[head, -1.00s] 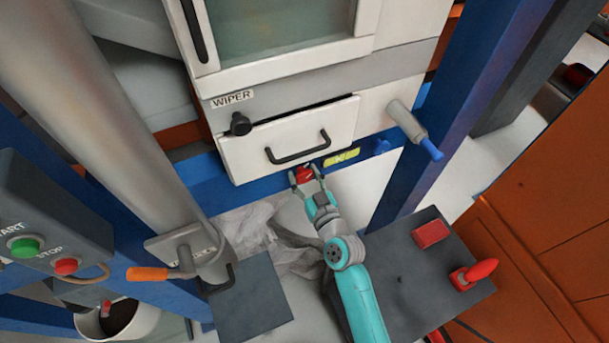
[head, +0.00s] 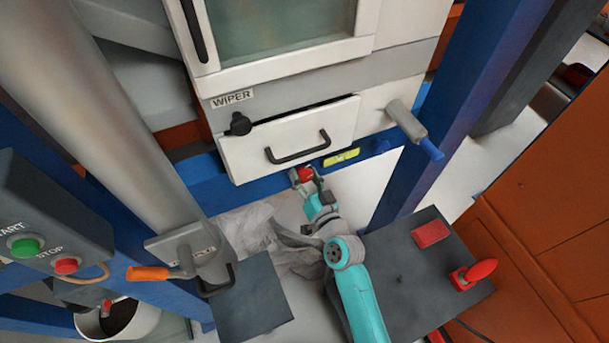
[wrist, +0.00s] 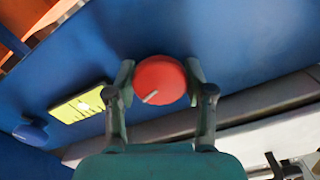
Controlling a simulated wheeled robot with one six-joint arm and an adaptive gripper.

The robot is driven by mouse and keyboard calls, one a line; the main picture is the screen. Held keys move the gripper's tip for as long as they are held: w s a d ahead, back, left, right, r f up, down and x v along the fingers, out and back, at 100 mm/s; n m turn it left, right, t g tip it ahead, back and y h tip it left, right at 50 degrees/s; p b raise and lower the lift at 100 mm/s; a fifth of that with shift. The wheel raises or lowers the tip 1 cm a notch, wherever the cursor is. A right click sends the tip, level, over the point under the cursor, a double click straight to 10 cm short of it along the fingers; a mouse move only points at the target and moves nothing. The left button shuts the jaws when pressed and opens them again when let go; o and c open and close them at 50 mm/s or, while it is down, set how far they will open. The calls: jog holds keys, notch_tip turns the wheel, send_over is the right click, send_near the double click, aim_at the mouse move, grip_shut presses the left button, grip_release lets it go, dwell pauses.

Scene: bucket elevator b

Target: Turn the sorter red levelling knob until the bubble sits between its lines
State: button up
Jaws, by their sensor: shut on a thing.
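The red levelling knob (wrist: 160,80) sits on the blue beam of the sorter, with a pale pointer mark that points to the lower left in the wrist view. It also shows in the head view (head: 305,174), below the white drawer. My gripper (head: 306,182) is shut on the knob, one finger on each side, as the wrist view shows (wrist: 161,84). The yellow-green bubble level (head: 341,157) is on the beam to the right of the knob. In the wrist view the level (wrist: 82,103) lies left of the knob. I cannot make out where its bubble sits between the lines.
A blue knob (head: 382,146) is farther right on the beam. The white drawer (head: 290,140) with a black handle is just above. A grey crank with a blue tip (head: 415,130) sticks out at the right. A dark table (head: 425,265) with red items stands beside my arm.

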jog(key=shift+m, duration=2.2)
jog(key=o, duration=1.2)
jog(key=shift+c, duration=0.2)
jog(key=v, duration=1.2)
